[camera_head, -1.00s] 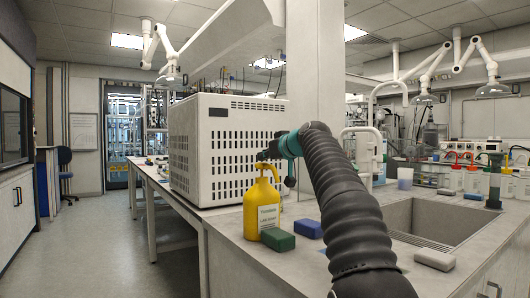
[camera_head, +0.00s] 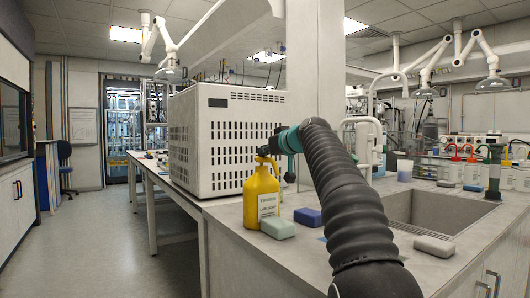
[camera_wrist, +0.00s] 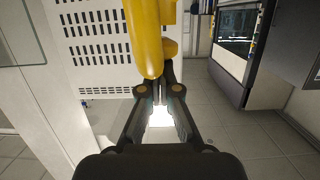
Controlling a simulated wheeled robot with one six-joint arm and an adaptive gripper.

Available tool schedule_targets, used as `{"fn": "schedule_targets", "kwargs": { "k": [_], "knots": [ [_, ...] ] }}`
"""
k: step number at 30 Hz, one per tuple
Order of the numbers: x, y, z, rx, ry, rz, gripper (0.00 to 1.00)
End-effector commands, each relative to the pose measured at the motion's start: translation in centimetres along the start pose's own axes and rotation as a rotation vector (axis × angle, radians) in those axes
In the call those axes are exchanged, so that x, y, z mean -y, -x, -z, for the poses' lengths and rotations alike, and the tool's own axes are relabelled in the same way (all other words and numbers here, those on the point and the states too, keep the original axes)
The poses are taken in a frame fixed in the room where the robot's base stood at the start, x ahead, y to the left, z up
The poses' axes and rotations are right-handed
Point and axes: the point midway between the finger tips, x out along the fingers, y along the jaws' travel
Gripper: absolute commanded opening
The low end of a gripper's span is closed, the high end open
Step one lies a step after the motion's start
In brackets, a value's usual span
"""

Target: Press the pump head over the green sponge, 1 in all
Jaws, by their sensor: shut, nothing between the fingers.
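A yellow pump bottle (camera_head: 262,200) with a white label stands upright near the counter's left corner. Its yellow pump head (camera_head: 268,161) points its spout toward the sponge's side; the spout looms large in the wrist view (camera_wrist: 145,40). The sponge (camera_head: 278,228) lies flat at the bottle's foot and looks pale mint green. My gripper (camera_wrist: 159,84) is shut and empty, right by the pump head. In the head view it is at the top of the bottle, partly hidden by my wrist; whether it touches the pump head I cannot tell.
A blue sponge (camera_head: 308,217) lies right of the pale one, and a grey sponge (camera_head: 434,246) lies in front of the sink (camera_head: 425,208). A large white slotted cabinet (camera_head: 225,140) stands behind the bottle. My arm crosses the counter between the blue sponge and sink.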

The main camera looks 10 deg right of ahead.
Motion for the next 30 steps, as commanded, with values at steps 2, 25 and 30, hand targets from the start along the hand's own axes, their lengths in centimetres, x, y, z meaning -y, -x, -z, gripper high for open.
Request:
{"fn": "schedule_targets", "kwargs": {
  "k": [2,25,30],
  "knots": [
    [0.0,-0.3,-0.5,0.01,-0.002,0.003,0.0],
    [0.1,2.3,3.7,0.0,0.0,0.001,0.0],
    [0.2,4.9,3.8,-0.001,0.002,0.001,0.0]
  ]
}}
